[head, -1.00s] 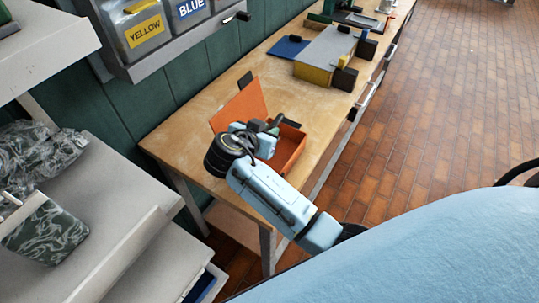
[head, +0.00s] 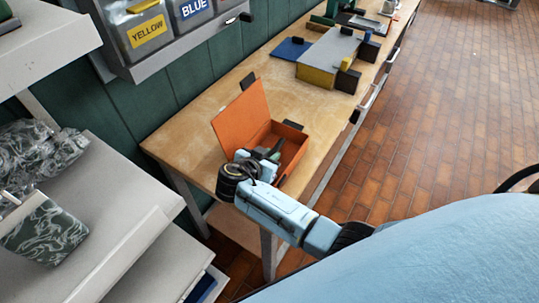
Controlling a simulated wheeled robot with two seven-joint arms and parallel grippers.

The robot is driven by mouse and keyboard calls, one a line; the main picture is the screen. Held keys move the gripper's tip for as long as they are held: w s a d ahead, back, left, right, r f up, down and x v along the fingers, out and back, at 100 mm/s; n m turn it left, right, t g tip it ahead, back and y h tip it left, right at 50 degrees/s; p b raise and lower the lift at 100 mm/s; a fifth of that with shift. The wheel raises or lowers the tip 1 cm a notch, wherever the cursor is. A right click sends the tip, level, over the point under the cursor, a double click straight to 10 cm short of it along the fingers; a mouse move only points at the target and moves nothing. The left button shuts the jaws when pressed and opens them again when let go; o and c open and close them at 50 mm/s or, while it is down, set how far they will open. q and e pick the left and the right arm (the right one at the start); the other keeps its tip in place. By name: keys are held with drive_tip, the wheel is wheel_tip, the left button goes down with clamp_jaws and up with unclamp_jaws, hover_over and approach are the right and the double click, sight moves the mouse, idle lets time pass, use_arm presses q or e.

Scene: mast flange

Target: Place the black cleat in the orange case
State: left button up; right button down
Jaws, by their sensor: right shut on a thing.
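The orange case (head: 293,152) stands open on the wooden bench, its lid (head: 240,114) raised on the left side. My right gripper (head: 272,153) is over the near left part of the case's open box, pointing into it. It is shut on a small dark piece, the black cleat, mostly hidden by the fingers and wrist. I cannot tell whether the cleat touches the case floor. Small black parts show at the lid's top edge and at the case's far rim. My left gripper is not in view.
The wooden bench (head: 210,110) has clear room left of and behind the case. Farther back are a grey-topped yellow block (head: 327,56) and a blue plate (head: 291,48). Labelled bins (head: 145,32) hang at upper left. Grey shelves (head: 115,205) fill the left.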

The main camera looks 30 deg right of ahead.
drive_tip(key=shift+f, duration=0.2)
drive_tip(key=c, duration=1.3)
unclamp_jaws()
drive_tip(key=shift+r, duration=0.15)
drive_tip(key=shift+a+r, duration=0.15)
drive_tip(key=v, duration=1.1)
drive_tip(key=shift+s+a+b, duration=0.2)
drive_tip(key=shift+a+b, duration=0.05)
drive_tip(key=shift+b, duration=0.05)
drive_tip(key=shift+r, duration=0.1)
